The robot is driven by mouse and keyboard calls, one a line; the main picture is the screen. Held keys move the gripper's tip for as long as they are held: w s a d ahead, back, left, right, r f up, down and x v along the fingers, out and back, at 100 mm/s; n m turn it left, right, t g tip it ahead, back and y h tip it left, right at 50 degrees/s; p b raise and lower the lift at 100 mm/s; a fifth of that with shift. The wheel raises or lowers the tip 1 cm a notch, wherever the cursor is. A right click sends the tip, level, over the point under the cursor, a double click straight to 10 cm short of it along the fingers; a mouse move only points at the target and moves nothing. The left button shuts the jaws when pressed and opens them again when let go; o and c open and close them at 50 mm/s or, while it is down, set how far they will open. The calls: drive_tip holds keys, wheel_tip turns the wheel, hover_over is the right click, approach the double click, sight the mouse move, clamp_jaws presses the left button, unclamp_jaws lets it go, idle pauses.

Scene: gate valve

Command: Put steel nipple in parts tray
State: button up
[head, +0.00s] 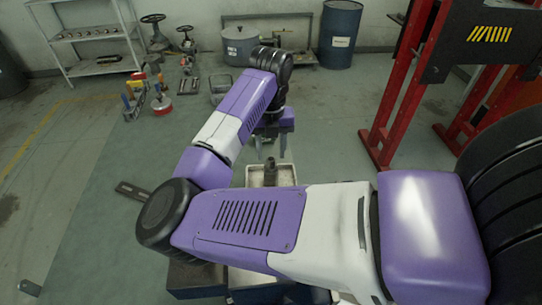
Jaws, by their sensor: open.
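My gripper (271,150) hangs from the arm's wrist near the middle of the head view. Its two fingers point down and stand apart, with nothing visible held between them. The pale parts tray (253,178) is just below the fingertips, with its near part hidden behind my arm. A small dark upright piece (270,166) shows inside the tray, just below the gap between the fingers. It looks like the steel nipple, but it is too small to be sure. I cannot tell whether the fingertips touch it.
A red press frame (398,110) stands at right. A blue drum (339,35), a grey pot (240,46), valves (154,35) and a shelf (95,40) are at the back. Tools (135,98) lie on the floor at left. The left floor is mostly clear.

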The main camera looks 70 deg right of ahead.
wheel_tip(320, 180, up, 9)
drive_tip(key=b, duration=0.1)
drive_tip(key=shift+r, duration=0.2)
idle(0.5)
